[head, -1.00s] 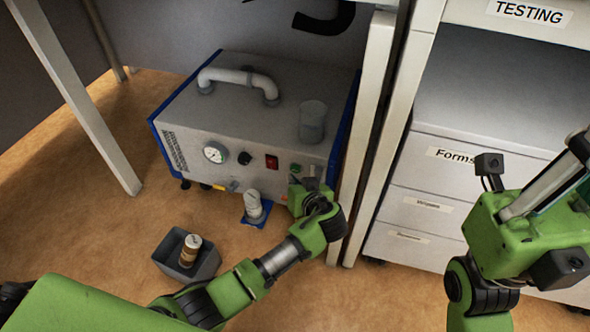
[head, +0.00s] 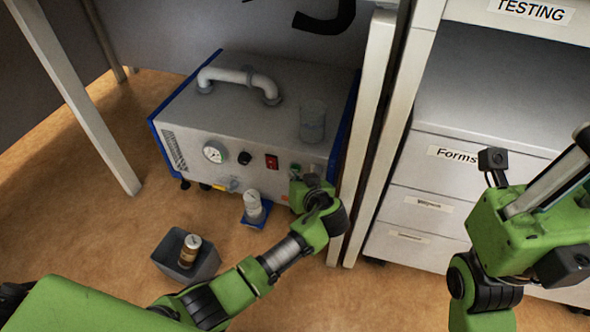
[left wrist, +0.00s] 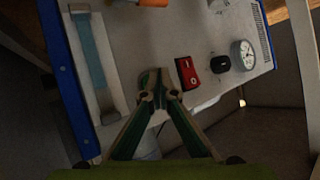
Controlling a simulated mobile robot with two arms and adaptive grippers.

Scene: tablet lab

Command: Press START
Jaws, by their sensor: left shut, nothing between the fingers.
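A grey box-shaped machine (head: 240,122) with blue edges stands on the floor. Its front panel carries a gauge (head: 213,152), a black knob (head: 244,158), a red switch (head: 271,162) and a small green button (head: 295,168). No START label is readable. My left gripper (head: 304,181) is shut and empty at the panel's right part, just below the green button. In the left wrist view its closed fingertips (left wrist: 157,88) overlap the panel beside the red switch (left wrist: 188,73); I cannot tell whether they touch. My right gripper (head: 530,235) is at the right, its fingers not clearly visible.
A grey tray (head: 203,268) with a small brown container (head: 190,250) sits on the floor. A white fitting (head: 253,206) stands before the machine. A table leg (head: 85,110) is at left; a drawer cabinet (head: 425,180) is close at right. A clear tube (left wrist: 90,50) is on the panel.

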